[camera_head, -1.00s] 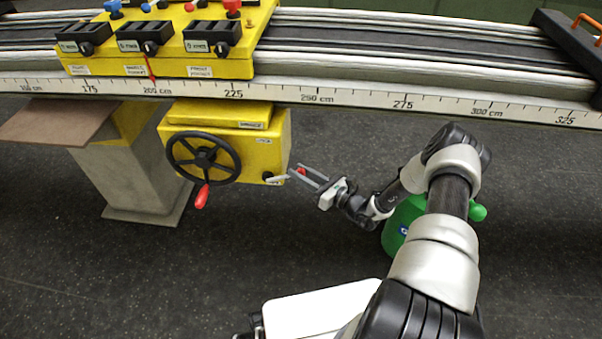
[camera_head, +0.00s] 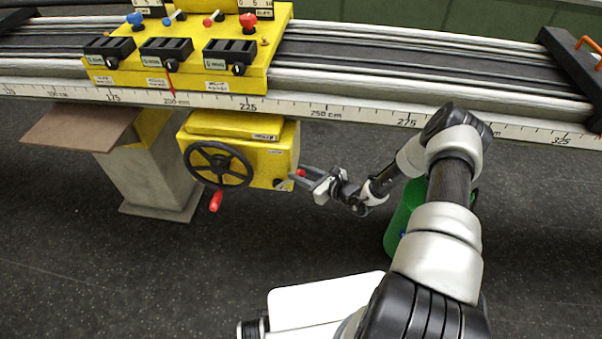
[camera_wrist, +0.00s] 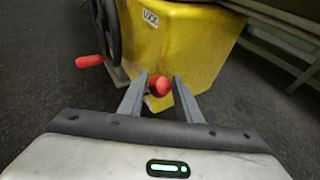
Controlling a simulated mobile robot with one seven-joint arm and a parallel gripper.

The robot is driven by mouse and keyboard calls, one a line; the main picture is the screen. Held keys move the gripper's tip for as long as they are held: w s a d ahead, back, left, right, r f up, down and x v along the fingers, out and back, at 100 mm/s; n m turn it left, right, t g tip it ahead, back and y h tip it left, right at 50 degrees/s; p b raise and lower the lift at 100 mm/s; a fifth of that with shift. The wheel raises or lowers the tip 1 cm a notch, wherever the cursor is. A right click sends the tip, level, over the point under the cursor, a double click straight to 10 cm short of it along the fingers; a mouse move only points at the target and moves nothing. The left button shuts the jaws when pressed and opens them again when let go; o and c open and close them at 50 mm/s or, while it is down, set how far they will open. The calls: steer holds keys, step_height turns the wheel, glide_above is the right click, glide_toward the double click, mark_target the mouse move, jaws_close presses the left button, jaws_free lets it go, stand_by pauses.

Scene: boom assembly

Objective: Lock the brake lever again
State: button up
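The brake lever has a red knob (camera_head: 301,173) at the lower right of the yellow carriage box (camera_head: 272,156). The lever's shaft is mostly hidden.
A black handwheel (camera_head: 219,164) with a red handle (camera_head: 216,201) is on the box, left of the lever. The scaled rail (camera_head: 350,114) runs above. A green object (camera_head: 400,225) stands behind my arm. The floor below is clear.

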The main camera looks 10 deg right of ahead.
steer(key=shift+o, duration=1)
steer(key=p+v, duration=0.2)
steer(key=v, duration=1.5)
steer(key=shift+s, duration=0.2)
steer(key=shift+r, duration=0.15)
